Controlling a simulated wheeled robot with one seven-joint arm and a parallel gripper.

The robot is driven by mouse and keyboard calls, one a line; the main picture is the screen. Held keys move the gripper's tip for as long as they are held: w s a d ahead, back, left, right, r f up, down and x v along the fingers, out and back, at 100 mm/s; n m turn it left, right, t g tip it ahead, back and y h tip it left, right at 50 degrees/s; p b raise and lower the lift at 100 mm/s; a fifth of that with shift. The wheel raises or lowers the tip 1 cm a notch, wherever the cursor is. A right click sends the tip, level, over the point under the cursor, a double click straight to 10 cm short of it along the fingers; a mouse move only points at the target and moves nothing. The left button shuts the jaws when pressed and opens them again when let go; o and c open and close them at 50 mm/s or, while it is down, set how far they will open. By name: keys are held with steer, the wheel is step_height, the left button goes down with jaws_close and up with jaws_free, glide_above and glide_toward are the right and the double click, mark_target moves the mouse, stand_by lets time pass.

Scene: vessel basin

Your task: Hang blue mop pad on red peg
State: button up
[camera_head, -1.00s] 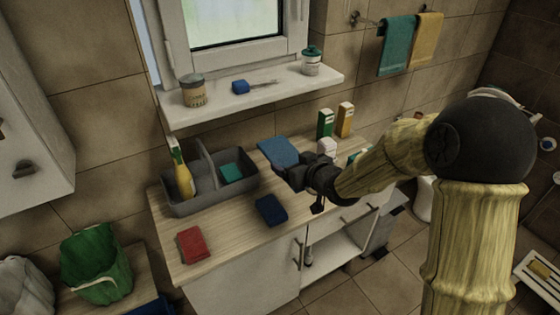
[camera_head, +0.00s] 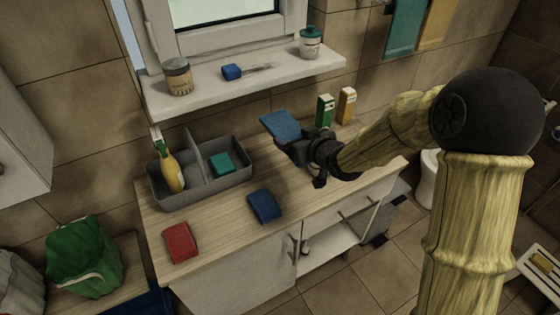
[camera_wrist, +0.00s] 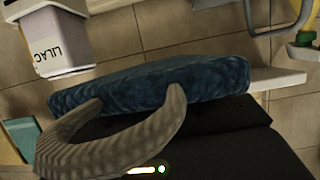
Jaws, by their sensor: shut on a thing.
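The blue mop pad (camera_head: 281,125) is a flat blue piece held above the back of the counter. My gripper (camera_head: 284,147) is shut on its near edge. In the wrist view the pad (camera_wrist: 205,84) lies across the middle, with a tan ribbed loop (camera_wrist: 112,143) curving in front of it. The dark gripper body shows below the pad. How the jaws grip the edge is partly hidden. I see no red peg in either current view.
On the counter (camera_head: 225,225) are a grey caddy (camera_head: 200,200), a blue sponge (camera_head: 264,206), a red sponge (camera_head: 180,242), and green (camera_head: 325,110) and yellow (camera_head: 346,105) cartons. The window shelf (camera_head: 210,93) juts out behind. Teal (camera_head: 405,28) and yellow towels (camera_head: 438,22) hang at upper right.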

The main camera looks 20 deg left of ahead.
glide_above(295, 184)
step_height(295, 184, down, 14)
steer(key=shift+r, duration=0.1)
steer(key=shift+f, duration=1.75)
steer(key=shift+f, duration=0.25)
steer(key=o, duration=0.9)
steer(key=shift+r+p, duration=0.1)
steer(key=shift+p, duration=0.3)
